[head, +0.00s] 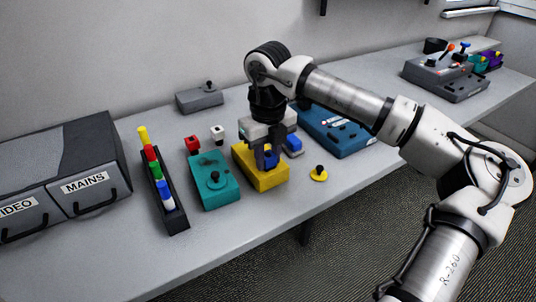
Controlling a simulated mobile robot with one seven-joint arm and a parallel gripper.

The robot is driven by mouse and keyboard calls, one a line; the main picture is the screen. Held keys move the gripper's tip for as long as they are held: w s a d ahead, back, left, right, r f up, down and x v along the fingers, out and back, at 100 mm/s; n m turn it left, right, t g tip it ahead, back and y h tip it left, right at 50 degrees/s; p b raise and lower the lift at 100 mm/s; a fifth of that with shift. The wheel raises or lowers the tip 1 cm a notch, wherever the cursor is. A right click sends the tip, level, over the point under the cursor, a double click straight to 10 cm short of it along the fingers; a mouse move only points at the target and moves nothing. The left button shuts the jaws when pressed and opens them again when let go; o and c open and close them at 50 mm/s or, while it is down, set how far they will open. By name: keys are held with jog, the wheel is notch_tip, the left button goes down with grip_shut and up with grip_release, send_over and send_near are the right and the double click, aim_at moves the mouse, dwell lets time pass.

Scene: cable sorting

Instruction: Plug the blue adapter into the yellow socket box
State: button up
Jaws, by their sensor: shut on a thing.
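The yellow socket box (262,181) lies on the bench in the head view, between a teal box and a blue box. Another blue block with a pale part (293,144) shows just right of the gripper.
A teal box (213,191) with a black knob, a red plug (192,144) and a white plug (217,133) are to the left. A dark rack (176,217) holds several coloured pieces. A yellow disc (318,175) with a black knob lies right. A blue box (345,139) stands behind.

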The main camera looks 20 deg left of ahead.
jog(key=o, duration=1.5)
jog(key=shift+o, duration=0.2)
jog(key=shift+r, duration=0.15)
jog(key=shift+r+p, duration=2)
jog(key=shift+r, duration=1.4)
